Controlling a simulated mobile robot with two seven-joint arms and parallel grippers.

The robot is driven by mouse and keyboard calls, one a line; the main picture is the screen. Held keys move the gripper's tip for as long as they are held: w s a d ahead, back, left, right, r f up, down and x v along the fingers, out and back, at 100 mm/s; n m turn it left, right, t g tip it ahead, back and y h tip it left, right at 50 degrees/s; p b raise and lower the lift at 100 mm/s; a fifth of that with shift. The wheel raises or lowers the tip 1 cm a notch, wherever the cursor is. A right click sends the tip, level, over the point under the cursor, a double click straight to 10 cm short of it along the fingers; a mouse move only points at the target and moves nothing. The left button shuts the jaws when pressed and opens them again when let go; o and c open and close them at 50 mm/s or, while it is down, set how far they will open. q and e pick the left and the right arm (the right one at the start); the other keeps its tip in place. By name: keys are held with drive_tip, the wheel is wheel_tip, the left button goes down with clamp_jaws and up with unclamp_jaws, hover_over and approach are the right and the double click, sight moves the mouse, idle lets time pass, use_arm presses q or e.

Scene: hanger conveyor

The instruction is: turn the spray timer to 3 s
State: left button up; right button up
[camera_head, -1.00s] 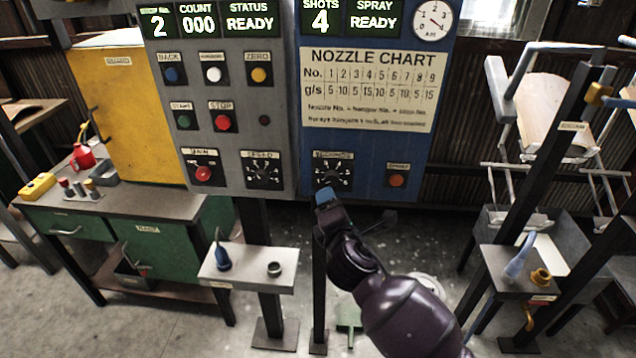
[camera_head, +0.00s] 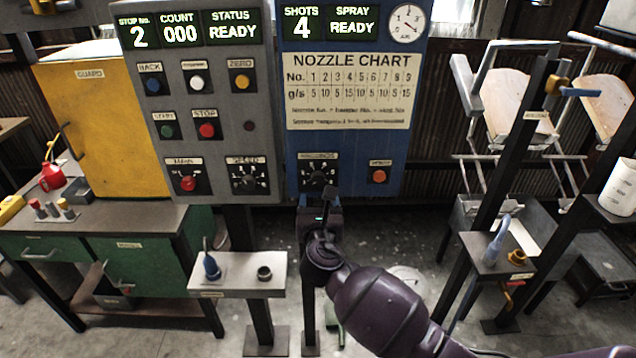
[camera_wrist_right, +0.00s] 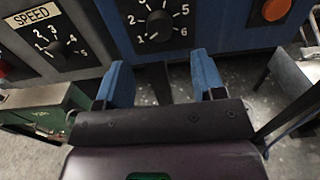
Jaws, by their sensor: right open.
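The spray timer is the black SECONDS knob (camera_head: 318,176) low on the blue panel, with numbers around it. In the right wrist view the knob (camera_wrist_right: 159,22) shows at the top, numbered 1 to 6, and its light mark appears to point to the lower left, near 1. My right gripper (camera_head: 319,201) is just below the knob in the head view. In the right wrist view its two blue fingers (camera_wrist_right: 163,80) are spread, with nothing between them, and the knob lies beyond the tips, apart from them. My left gripper is not in view.
An orange button (camera_head: 379,176) is right of the timer. A small stand (camera_head: 238,274) with a blue bottle is below left. Another stand (camera_head: 497,262) and a dark post are at right.

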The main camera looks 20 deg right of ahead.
sight(318, 181)
drive_tip(key=x, duration=0.8)
drive_tip(key=shift+s, duration=0.1)
drive_tip(key=shift+f, duration=0.1)
drive_tip(key=c, duration=0.9)
